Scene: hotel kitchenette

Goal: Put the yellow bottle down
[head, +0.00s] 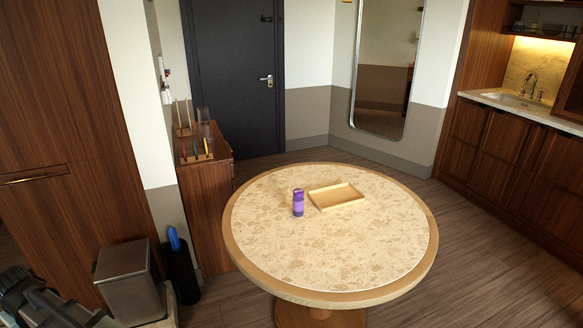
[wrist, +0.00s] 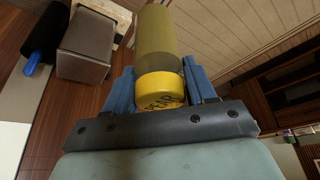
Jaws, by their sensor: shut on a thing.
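The yellow bottle (wrist: 159,35) shows in the wrist view, with a translucent yellow-olive body and a bright yellow cap with dark lettering. My gripper (wrist: 158,75) is shut on it, with one blue finger on each side near the cap. The bottle is not visible in the head view, where only a dark part of my arm shows at the lower left. Floor planks show behind the bottle, and no surface is seen touching it.
A round stone-topped table (head: 375,250) holds a purple bottle (head: 298,203) and a shallow wooden tray (head: 336,196); its front and right are clear. A metal bin (head: 128,280) and a black stand with a blue umbrella (head: 174,240) are at left, near a wooden sideboard (head: 205,205).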

